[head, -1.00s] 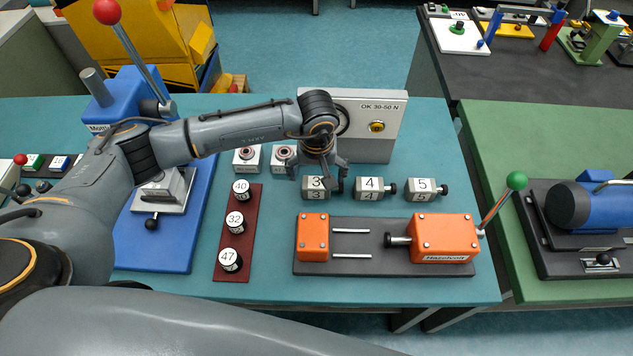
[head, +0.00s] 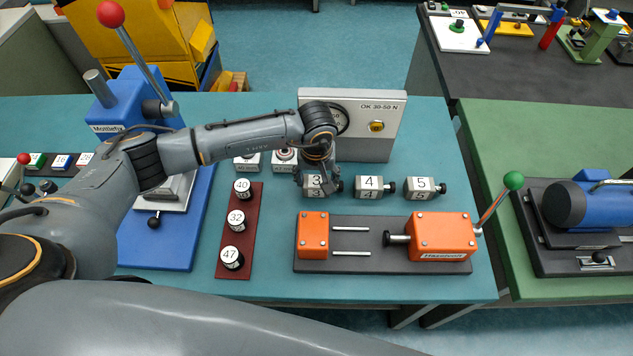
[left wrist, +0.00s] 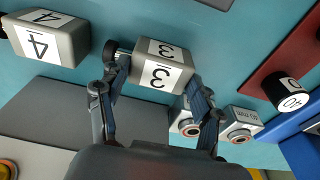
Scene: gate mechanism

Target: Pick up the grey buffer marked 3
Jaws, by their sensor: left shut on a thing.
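The grey buffer marked 3 (head: 315,193) is a small block with white number labels, at the left end of a row on the teal table. My left gripper (head: 317,180) comes down on it from behind and above. In the left wrist view the fingers (left wrist: 158,85) are on either side of buffer 3 (left wrist: 162,52), shut on its two ends. The buffer appears to be at table level; I cannot tell whether it is clear of the surface. My right gripper is out of view.
Buffers 4 (head: 369,188) and 5 (head: 419,188) stand to the right. The orange clamp fixture (head: 440,237) is in front. A dark red strip (head: 226,260) with numbered knobs lies to the left. A grey gauge box (head: 375,145) stands behind.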

